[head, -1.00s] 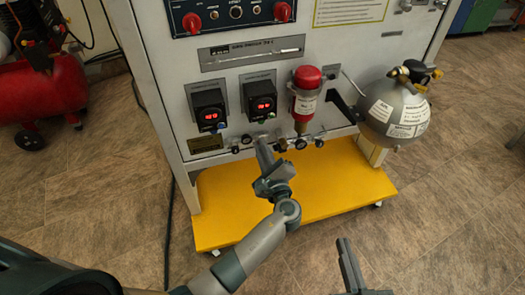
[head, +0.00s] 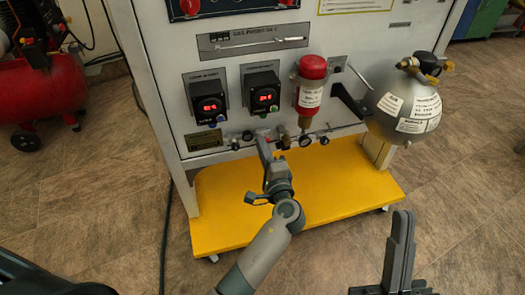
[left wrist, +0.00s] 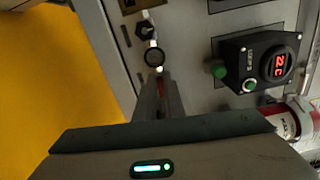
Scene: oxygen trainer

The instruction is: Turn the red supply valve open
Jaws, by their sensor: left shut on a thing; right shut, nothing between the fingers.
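My left gripper (head: 264,142) reaches up to the row of small fittings below the displays on the front panel. In the left wrist view its fingers (left wrist: 158,92) are shut on a small red part (left wrist: 160,87), which looks like the red supply valve's handle. Only a red sliver shows between the fingers; the rest is hidden. A black round fitting (left wrist: 154,57) on a pale pipe lies just beyond the fingertips. My right gripper (head: 402,240) is shut and empty at lower right, apart from the panel.
Two black display boxes (head: 207,102) (head: 262,90) sit above the valve row. A red-topped cylinder (head: 312,82) and a grey sphere (head: 405,108) stand to the right. A yellow base plate (head: 330,195) juts out below.

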